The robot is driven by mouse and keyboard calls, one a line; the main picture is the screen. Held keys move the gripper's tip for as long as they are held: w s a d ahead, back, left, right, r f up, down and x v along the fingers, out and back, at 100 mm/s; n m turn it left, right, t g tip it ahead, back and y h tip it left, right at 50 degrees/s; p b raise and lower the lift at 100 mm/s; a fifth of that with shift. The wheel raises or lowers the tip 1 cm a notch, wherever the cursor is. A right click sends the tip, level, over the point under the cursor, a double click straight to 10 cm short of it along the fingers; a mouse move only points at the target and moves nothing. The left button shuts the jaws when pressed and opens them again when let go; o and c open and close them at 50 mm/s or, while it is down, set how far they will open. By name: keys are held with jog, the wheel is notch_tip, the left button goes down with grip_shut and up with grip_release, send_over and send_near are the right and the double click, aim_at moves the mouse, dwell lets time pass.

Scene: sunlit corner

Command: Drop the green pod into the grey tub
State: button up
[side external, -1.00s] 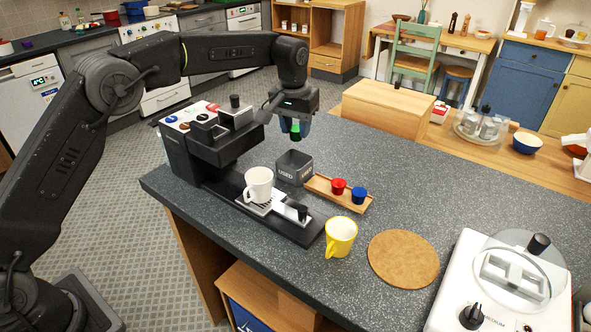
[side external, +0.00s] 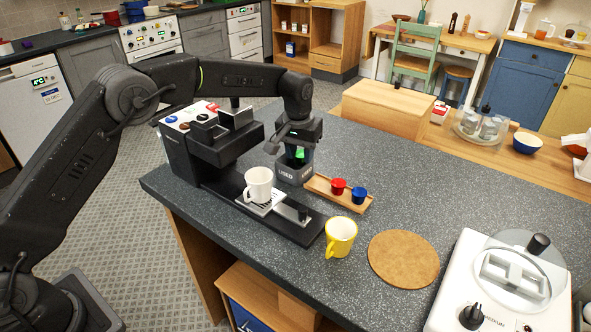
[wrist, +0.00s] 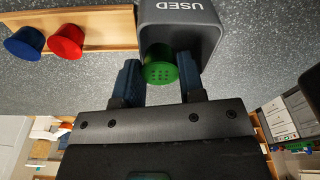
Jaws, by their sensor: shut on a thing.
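The green pod (side external: 299,153) is held between the fingers of my gripper (side external: 298,155), which is shut on it. The wrist view shows the pod (wrist: 161,66) between the two blue fingertips (wrist: 161,76). The grey tub (side external: 294,174), marked USED, stands on the dark counter beside the coffee machine. My gripper is low at the tub, with the pod at or just above its opening. In the wrist view the tub (wrist: 180,22) is right behind the pod. How far the pod is inside the rim is hard to tell.
The coffee machine (side external: 205,150) with a white mug (side external: 258,183) stands left of the tub. A wooden tray (side external: 322,186) holds a red pod (side external: 338,186) and a blue pod (side external: 358,196) on the right. A yellow mug (side external: 340,238) and a cork mat (side external: 403,259) are nearer.

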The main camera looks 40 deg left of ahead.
jog(key=o, duration=1)
jog(key=shift+c, duration=0.2)
notch_tip(320, 180, up, 14)
jog(key=s, duration=0.1)
jog(key=shift+s+d+f, duration=0.15)
jog(key=shift+s, duration=0.2)
